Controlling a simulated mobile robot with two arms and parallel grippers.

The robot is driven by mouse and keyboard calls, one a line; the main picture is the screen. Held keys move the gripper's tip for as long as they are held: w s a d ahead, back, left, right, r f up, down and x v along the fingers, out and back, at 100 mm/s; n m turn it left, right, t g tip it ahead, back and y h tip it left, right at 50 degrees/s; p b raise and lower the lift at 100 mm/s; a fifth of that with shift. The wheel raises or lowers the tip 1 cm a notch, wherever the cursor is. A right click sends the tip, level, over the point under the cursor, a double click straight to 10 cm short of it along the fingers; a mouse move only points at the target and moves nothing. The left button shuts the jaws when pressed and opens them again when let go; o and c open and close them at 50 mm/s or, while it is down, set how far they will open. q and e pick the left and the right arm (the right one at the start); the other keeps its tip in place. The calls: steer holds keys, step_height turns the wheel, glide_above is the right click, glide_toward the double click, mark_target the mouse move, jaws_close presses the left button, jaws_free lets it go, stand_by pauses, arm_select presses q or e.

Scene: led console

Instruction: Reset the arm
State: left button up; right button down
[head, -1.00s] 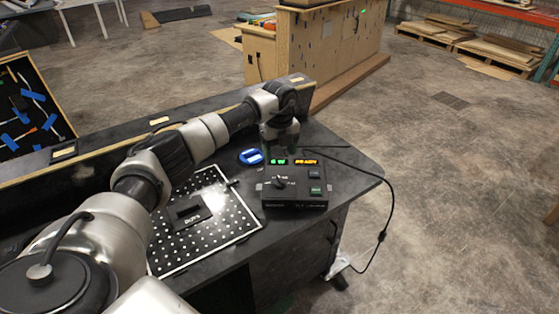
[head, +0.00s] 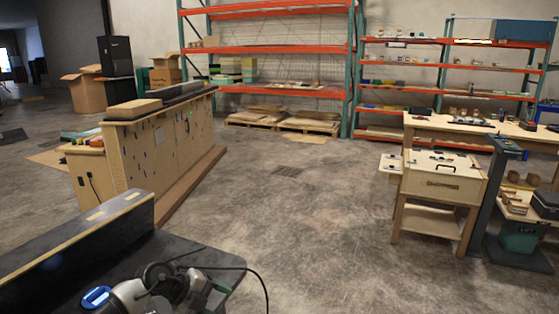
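The silver and dark wrist end of my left arm (head: 160,283) shows at the bottom left of the head view, over the dark workbench (head: 185,257). Its fingers cannot be made out, and the rest of this arm is below the picture edge. My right arm and gripper are not in view. The console with the lit displays is not visible in this view. A blue ring-shaped object (head: 96,297) lies on the bench, left of the wrist.
A black cable (head: 257,270) hangs off the bench's right side. A wooden workbench (head: 160,140) stands beyond. Tall orange shelving (head: 265,50) lines the back. A wooden cabinet (head: 440,185) and benches stand at right. The concrete floor between is clear.

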arm_select(q)
steer(key=s+d+r+n+t+h, duration=0.4)
steer(key=s+d+r+n+t, duration=0.3)
steer(key=n+t, duration=0.4)
steer(key=s+a+f+n+y, duration=0.75)
steer(key=a+n+y, duration=0.25)
steer(key=n+y, duration=0.35)
steer(key=s+a+f+n+g, duration=0.1)
steer(key=s+f+g, duration=0.1)
steer(key=s+g, duration=0.35)
steer(key=s+f+g, duration=0.2)
steer(key=s, duration=0.7)
steer(key=s+a+f+n+g, duration=0.1)
steer(key=s+f+g, duration=0.25)
steer(key=s, duration=0.35)
step_height(320, 180, down, 24)
steer(key=g, duration=0.1)
steer(key=s+a+f+g, duration=0.1)
steer(key=s+a+f, duration=0.1)
steer(key=s+f, duration=1.5)
steer(key=shift+a+m+g, duration=0.25)
steer(key=shift+m+g, duration=0.05)
steer(key=shift+m, duration=0.05)
steer(key=shift+f+h, duration=0.1)
steer(key=shift+h, duration=0.15)
